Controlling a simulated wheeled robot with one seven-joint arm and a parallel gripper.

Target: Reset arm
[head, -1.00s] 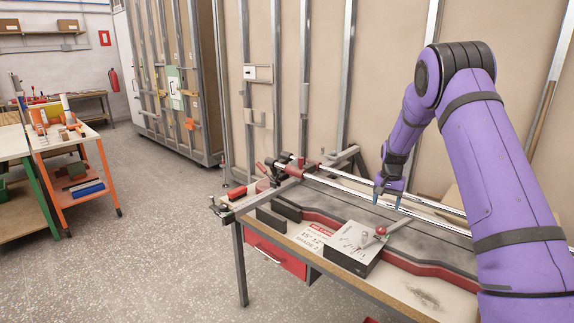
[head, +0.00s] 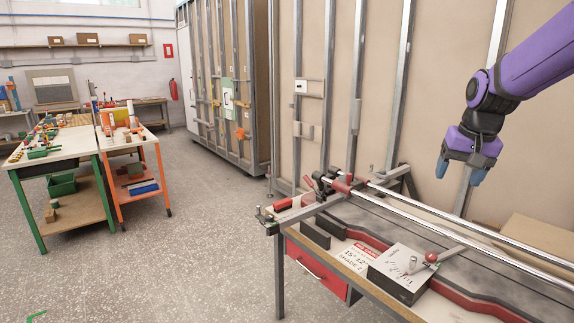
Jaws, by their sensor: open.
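My purple arm comes in from the upper right of the head view. My gripper (head: 458,180) hangs at its end with blue fingertips pointing down, spread apart and empty. It is in the air above the bench, in front of the beige wall panel, and touches nothing that I can see.
Below my gripper is a bench with a pipe-bending machine. It carries long metal rods (head: 455,228), a grey box with a red-knobbed lever (head: 402,270) and a red drawer (head: 318,268). An orange cart (head: 160,178) and a green-legged table (head: 40,215) stand at left. The speckled floor between is clear.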

